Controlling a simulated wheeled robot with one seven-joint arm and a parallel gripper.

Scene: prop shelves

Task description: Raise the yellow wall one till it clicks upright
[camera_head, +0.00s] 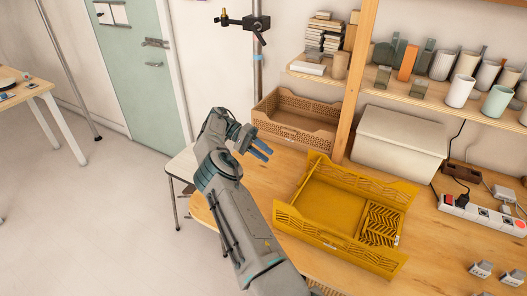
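A yellow folding crate (335,205) sits on the wooden table, right of my gripper. Its back long wall (362,178) and front long wall (335,240) stand up, the front one seeming to lean a little. A slotted yellow end panel (380,222) lies low inside the right end, apparently folded down. I cannot make out the left end's wall clearly. My gripper (261,149) is up and left of the crate, apart from it. Its two blue-grey fingers show a small gap with nothing between them.
A tan perforated crate (298,118) stands behind, against the wall. A lidded pale bin (398,142) is behind the yellow crate. A wooden post (357,85) and a shelf of cups (440,92) rise above. A power strip (482,213) lies to the right.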

